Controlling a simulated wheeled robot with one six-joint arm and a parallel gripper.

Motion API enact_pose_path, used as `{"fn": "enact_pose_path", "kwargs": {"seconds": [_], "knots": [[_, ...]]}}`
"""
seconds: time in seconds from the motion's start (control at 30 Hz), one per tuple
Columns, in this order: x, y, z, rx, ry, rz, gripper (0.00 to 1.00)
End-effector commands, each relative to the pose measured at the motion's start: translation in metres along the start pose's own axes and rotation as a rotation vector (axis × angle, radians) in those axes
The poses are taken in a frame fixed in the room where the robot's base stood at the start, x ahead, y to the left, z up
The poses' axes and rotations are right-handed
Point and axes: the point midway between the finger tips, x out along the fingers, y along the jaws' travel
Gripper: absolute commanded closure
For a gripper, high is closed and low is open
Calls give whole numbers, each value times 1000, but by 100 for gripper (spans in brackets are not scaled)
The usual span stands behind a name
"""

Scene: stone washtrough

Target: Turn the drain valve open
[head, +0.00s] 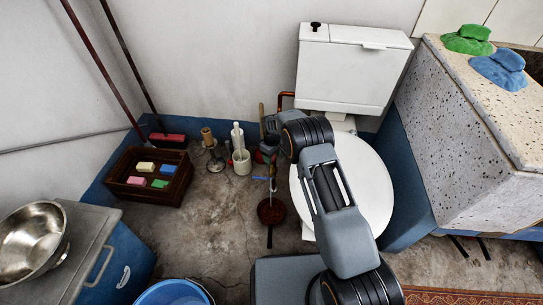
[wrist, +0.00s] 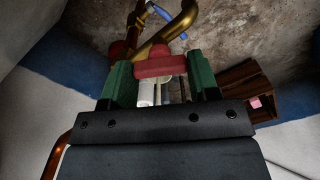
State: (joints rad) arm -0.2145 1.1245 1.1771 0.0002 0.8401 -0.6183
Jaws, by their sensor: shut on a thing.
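In the wrist view, the two green fingers of my gripper (wrist: 163,82) are shut on a red valve handle (wrist: 154,64). The handle lies across between the fingertips, in front of a bent brass pipe (wrist: 168,30). A second red part (wrist: 118,50) shows beside the left finger; I cannot tell whether it belongs to the same valve. A blue lever (wrist: 158,11) sits farther along the brass pipe. In the head view, my gripper (head: 268,138) reaches down beside the toilet, and my arm hides most of the valve.
A white toilet (head: 350,70) stands close to the right of my gripper. A copper pipe (head: 284,97) runs at the wall.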

Motion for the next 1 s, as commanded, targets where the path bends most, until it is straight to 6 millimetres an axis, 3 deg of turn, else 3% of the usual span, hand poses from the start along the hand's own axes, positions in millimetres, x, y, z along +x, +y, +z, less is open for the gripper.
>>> {"fn": "enact_pose_path", "kwargs": {"seconds": [0.5,1.0], "knots": [[-1,0,0,-339,2,2,68],[-1,1,0,-417,2,2,68]]}}
